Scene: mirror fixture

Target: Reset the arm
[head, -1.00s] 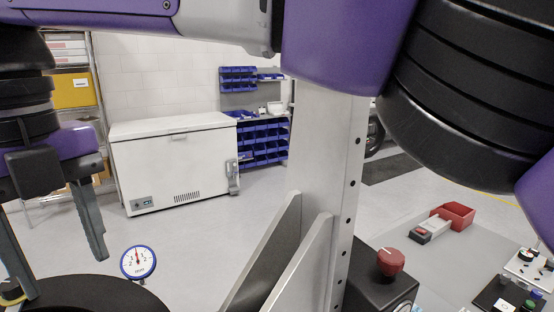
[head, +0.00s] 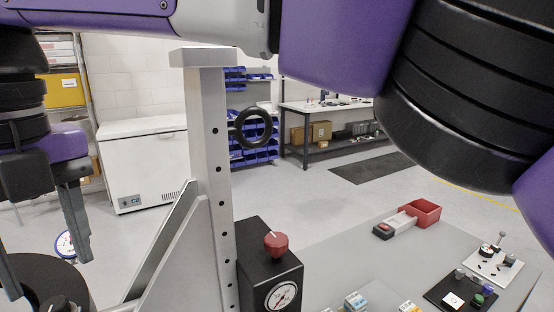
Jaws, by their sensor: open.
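My gripper (head: 45,265) hangs at the left edge of the head view, with its two grey fingers pointing down and spread apart. Nothing shows between the fingers. My purple and black arm crosses the top of the view and hides part of the room behind it. A dark round part (head: 40,285) lies below the fingers at the bottom left. I cannot tell how far below it is.
A tall grey post (head: 210,150) with holes stands in the middle. Right of it are a black box (head: 255,262) with a red knob and gauge, a grey table (head: 340,262), a red bin (head: 420,212) and small control panels. A white chest freezer (head: 145,165) stands behind.

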